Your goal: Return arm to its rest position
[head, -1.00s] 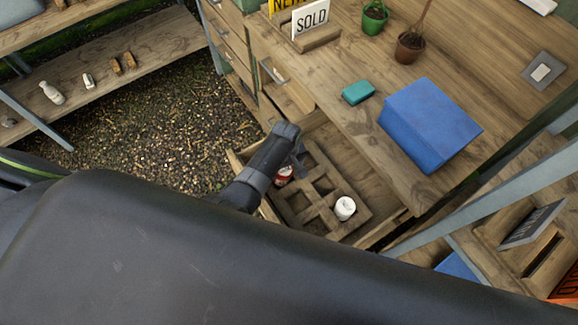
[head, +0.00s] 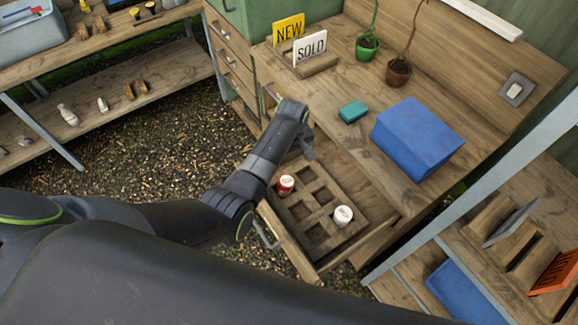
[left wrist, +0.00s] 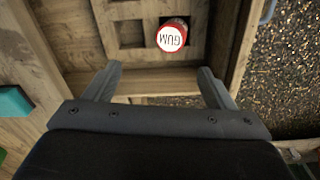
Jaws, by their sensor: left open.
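My left gripper (head: 308,148) is open above the back part of the open drawer (head: 292,246). In the left wrist view its two fingers (left wrist: 160,84) stand apart with nothing between them. A wooden tray with square compartments (head: 322,226) lies in the drawer. A red tube with a white lid (head: 286,184) sits in a compartment at the tray's left; its lid reads GUM in the left wrist view (left wrist: 172,37), apart from the fingers. A white tube (head: 343,215) sits in a compartment at the tray's right. My right gripper is not in view.
The workbench top (head: 335,97) holds a blue box (head: 416,138), a teal block (head: 352,111), two potted plants and sign cards. Shelves (head: 118,118) stand at the left. A rack with slots and signs (head: 500,250) is at the right. Gravel ground shows between.

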